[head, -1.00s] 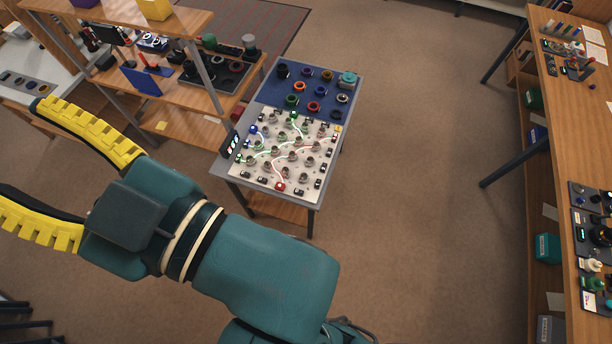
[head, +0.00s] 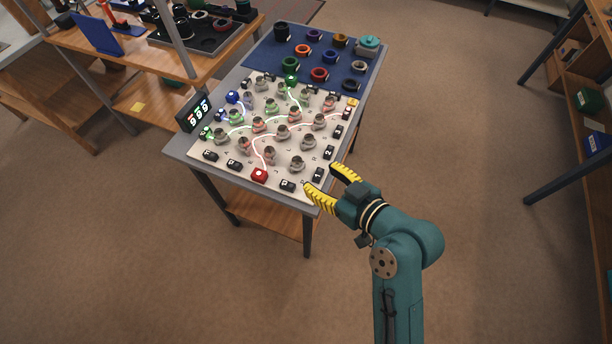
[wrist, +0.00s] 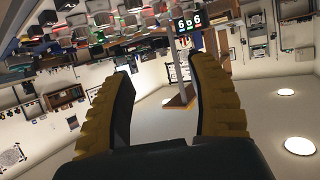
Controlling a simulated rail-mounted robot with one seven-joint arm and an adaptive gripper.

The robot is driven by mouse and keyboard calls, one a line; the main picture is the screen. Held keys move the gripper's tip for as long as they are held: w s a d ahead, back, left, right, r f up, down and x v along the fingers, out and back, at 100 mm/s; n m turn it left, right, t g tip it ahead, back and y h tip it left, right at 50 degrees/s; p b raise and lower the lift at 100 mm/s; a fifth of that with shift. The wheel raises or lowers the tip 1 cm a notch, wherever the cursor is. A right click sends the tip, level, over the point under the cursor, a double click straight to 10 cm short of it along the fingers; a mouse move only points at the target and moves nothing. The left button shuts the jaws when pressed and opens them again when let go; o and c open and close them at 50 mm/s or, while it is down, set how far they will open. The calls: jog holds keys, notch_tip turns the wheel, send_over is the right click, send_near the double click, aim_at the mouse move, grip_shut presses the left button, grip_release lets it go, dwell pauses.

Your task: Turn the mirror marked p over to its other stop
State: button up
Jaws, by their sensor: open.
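The white mirror board (head: 285,168) lies on the near part of a small grey-topped table in the head view. It carries several small round mirror mounts, with glowing red, green and blue beam lines between them. Letters beside the mounts are too small to read, so I cannot tell which mirror is marked p. My gripper (head: 326,182) is open and empty at the board's near right corner, apart from the mounts as far as I can see. In the wrist view, my open fingers (wrist: 163,100) frame empty room, with the mounts blurred at the upper left.
A blue mat (head: 265,62) with several coloured rings covers the table's far part. A small display (head: 194,112) stands at the board's left edge. A wooden shelf unit (head: 145,95) stands close on the left. Open floor (head: 470,220) lies to the right.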

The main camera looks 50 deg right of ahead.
aim_at(299, 162)
notch_tip(299, 162, down, 5)
jog(key=s+d+b, duration=0.1)
jog(key=s+d, duration=0.1)
jog(key=shift+m+h, duration=0.3)
jog(key=shift+m, duration=0.1)
jog(key=b+x, duration=0.5)
jog(key=x, duration=1.1)
jog(key=shift+s, duration=0.1)
grip_shut()
